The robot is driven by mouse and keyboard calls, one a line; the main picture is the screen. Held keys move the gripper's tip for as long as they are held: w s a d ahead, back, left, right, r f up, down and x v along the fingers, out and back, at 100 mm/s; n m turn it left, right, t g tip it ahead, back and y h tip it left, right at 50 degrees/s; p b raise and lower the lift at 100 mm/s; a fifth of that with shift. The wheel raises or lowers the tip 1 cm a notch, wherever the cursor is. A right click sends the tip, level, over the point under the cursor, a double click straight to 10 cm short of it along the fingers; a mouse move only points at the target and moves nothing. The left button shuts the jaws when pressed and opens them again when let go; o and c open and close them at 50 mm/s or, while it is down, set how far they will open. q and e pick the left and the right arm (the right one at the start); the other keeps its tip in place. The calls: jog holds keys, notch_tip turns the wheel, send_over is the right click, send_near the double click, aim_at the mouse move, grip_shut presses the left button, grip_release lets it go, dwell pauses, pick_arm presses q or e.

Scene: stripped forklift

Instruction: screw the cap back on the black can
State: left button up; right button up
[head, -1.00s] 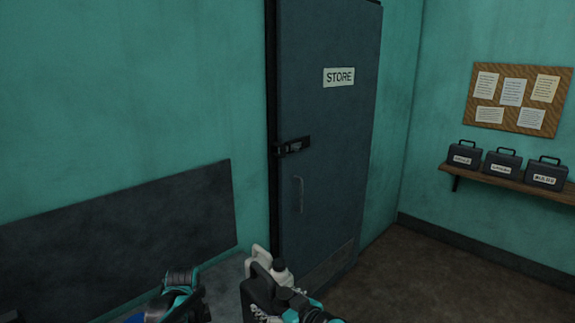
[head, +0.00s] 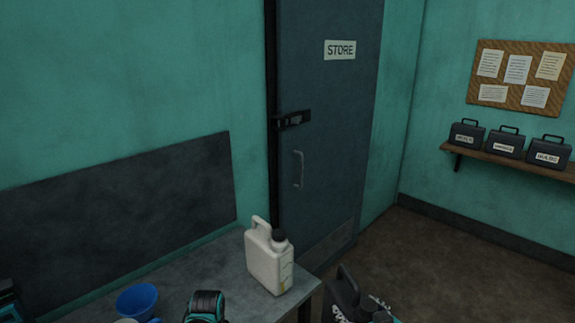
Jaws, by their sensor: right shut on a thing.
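The black can (head: 345,292) shows at the bottom edge, right of the bench end, with its handle up and its lower part cut off by the frame. My right gripper (head: 374,308) is shut on the can at its right side; only part of its fingers shows. The can's mouth cannot be made out, and I see no loose cap. My left gripper is not in view; black and teal arm parts of mine show along the bottom edge.
A white can (head: 268,266) with a black cap stands on the right end of the grey bench (head: 228,268). A blue funnel (head: 137,300) sits on the bench at the left. A shelf (head: 500,165) with several dark cases hangs at the right. Open floor lies before the door.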

dwell(0.3)
jog(key=s+a+r+n+g+y, duration=0.2)
jog(key=s+a+n+y, duration=0.2)
jog(key=a, duration=0.6)
jog(key=shift+s+r+n+y, duration=0.25)
jog(key=shift+s+n+y, duration=0.05)
jog(key=shift+y, duration=0.1)
jog(key=shift+g, duration=0.3)
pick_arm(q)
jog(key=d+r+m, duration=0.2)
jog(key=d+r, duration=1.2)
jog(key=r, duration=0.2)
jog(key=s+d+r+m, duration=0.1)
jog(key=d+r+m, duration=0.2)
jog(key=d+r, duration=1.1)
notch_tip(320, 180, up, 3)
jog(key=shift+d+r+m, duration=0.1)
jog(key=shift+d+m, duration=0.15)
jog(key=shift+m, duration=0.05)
